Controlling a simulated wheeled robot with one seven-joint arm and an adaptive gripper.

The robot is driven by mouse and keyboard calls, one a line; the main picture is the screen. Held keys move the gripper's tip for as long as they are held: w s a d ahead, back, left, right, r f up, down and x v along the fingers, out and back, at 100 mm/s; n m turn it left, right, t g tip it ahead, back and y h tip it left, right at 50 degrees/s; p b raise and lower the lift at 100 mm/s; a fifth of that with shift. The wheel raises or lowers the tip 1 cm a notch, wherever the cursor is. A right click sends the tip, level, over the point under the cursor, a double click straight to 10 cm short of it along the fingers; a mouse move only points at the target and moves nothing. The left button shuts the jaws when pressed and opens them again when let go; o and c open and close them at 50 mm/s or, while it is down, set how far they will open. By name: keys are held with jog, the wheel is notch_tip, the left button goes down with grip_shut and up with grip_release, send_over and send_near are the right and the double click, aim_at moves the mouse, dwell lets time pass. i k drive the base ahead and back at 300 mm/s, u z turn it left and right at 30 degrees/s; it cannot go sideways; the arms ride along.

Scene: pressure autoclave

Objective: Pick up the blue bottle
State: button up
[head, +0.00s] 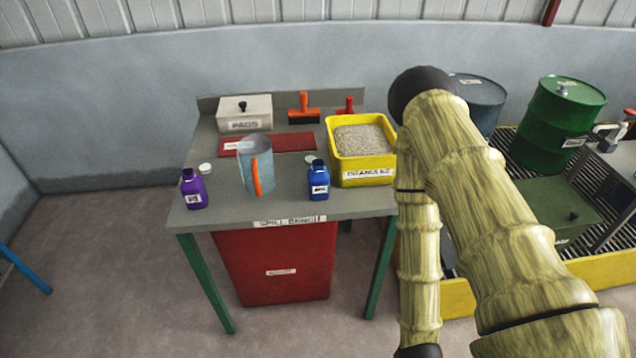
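The blue bottle (319,181) stands upright near the front edge of the grey bench (222,216), with a dark cap and a white label. It is just left of the yellow granules tub and right of a light blue jug with an orange handle. My arm runs up the right side of the head view, right of the bottle and apart from it. My gripper cannot be made out in this view.
A purple bottle (194,188), the jug (255,165), the granules tub (362,178) and a pads box (245,114) stand on the bench. Two white lids lie there. A red bin (280,250) is below. Drums (562,125) stand right.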

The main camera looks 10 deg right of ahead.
aim_at(318, 177)
jog(key=z, duration=2.95)
jog(key=k, duration=1.6)
jog(key=u, duration=1.8)
jog(key=i, duration=0.5)
jog(key=z, duration=0.05)
